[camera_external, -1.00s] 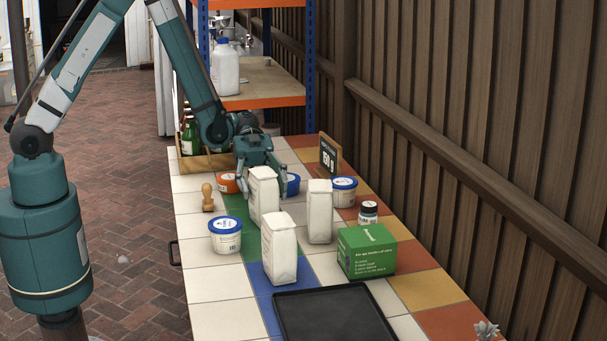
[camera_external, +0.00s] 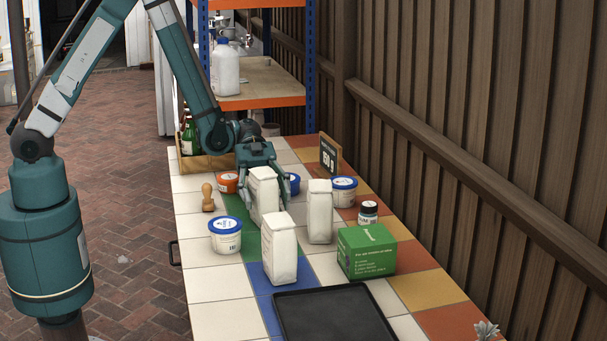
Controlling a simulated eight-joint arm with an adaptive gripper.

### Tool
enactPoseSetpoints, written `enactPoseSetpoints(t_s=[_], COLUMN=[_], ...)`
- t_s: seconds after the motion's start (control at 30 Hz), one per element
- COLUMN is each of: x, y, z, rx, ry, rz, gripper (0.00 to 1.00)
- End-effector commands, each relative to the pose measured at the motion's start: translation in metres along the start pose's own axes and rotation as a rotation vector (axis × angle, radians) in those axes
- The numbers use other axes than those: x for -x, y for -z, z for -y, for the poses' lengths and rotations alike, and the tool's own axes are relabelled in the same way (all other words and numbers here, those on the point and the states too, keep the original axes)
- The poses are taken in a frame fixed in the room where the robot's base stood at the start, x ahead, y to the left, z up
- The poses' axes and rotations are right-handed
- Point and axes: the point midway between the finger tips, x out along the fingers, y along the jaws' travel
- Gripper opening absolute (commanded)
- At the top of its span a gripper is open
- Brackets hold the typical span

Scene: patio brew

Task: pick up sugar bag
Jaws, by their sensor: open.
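Three similar white bags stand upright on the tiled table; I cannot read their labels, so I cannot tell which is the sugar bag. The rear left bag (camera_external: 264,193) is at my gripper, the front bag (camera_external: 281,252) stands nearest the tray, and the right bag (camera_external: 319,212) stands beside the green box. My gripper (camera_external: 264,192) is open, with its fingers down around the rear left bag from behind. One finger shows at its left side and one at its right. Whether they touch the bag is not clear.
A black tray (camera_external: 333,318) lies in front. A bottle crate (camera_external: 207,162) and a sign (camera_external: 329,155) stand behind.

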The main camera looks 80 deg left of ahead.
Motion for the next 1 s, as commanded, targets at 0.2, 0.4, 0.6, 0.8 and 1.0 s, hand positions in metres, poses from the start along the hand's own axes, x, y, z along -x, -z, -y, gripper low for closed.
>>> enactPoseSetpoints(t_s=[0.2, 0.4, 0.6, 0.8, 1.0], x=[-0.025, -0.034, -0.035, -0.035, -0.035], y=[-0.001, 0.000, 0.000, 0.000, 0.000], z=[-0.001, -0.001, -0.001, -0.001, -0.001], rx=[-0.001, -0.001, 0.000, 0.000, 0.000], ry=[-0.002, -0.001, 0.000, 0.000, 0.000], rz=[0.000, 0.000, 0.000, 0.000, 0.000], gripper=[0.54, 0.54, 0.54, 0.54, 0.47])
